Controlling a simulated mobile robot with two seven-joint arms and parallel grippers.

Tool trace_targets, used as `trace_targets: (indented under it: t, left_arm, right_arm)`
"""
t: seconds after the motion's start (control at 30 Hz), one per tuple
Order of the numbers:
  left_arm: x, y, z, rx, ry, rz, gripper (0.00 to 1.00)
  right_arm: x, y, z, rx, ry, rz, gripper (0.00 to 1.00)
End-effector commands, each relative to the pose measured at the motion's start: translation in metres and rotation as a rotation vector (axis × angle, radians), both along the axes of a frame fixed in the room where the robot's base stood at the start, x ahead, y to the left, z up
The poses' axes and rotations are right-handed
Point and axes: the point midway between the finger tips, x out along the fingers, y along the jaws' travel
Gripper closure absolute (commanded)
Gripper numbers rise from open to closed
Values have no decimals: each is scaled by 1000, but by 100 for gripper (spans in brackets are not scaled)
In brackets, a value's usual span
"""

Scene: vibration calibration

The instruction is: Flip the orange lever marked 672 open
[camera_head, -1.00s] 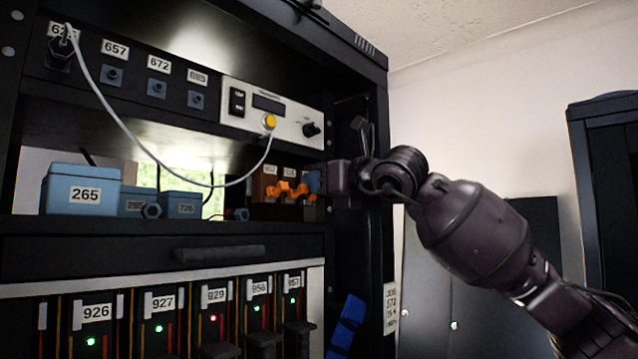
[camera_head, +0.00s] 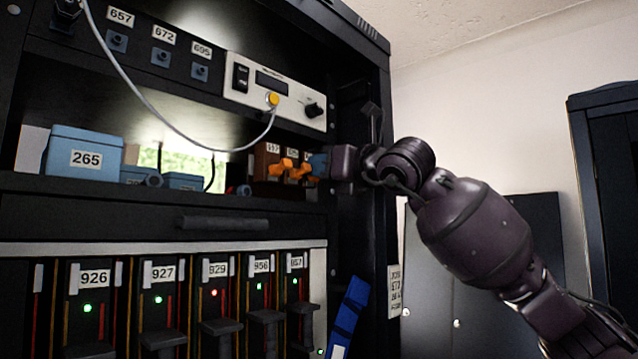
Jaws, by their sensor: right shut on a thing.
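Orange levers (camera_head: 283,167) sit on small brown boxes (camera_head: 263,162) at the right end of the cabinet's middle shelf. The leftmost box's label seems to read 657; the other labels are too small or covered, so I cannot read 672 there. My right gripper (camera_head: 316,165) reaches in from the right at the levers' height. It is shut on an orange lever at the right of the group; its fingers and wrist hide the rightmost box. My left gripper is not in view.
A blue box (camera_head: 84,154) marked 265 and smaller blue boxes stand left on the shelf. A white cable (camera_head: 160,128) hangs across the shelf opening from the control panel (camera_head: 290,92). The cabinet's right post is close to my wrist. Black modules with lights line the lower section.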

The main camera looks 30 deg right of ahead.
Motion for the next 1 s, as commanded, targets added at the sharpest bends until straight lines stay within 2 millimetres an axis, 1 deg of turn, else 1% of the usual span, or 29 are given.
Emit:
trace_targets:
  t: [0.03, 0.1, 0.17, 0.27, 0.4, 0.5, 0.7, 1.0]
  left_arm:
    - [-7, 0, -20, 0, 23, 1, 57]
    - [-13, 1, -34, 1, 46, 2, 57]
    - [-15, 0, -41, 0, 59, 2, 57]
    - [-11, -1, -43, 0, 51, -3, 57]
    - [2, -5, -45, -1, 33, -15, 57]
    - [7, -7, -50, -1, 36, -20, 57]
    - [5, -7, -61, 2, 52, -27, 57]
    - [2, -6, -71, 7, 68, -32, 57]
  right_arm:
    - [5, 0, -12, 9, -14, 2, 100]
    - [5, 0, -13, 20, -46, 2, 100]
    - [5, 0, -14, 30, -73, 3, 100]
    - [5, 0, -15, 46, -122, 2, 100]
    - [5, 0, -17, 70, -187, 3, 100]
    - [4, 0, -17, 87, -236, 2, 100]
    - [2, 0, -17, 121, -329, 3, 100]
    - [-1, -1, -16, 151, -424, 1, 100]
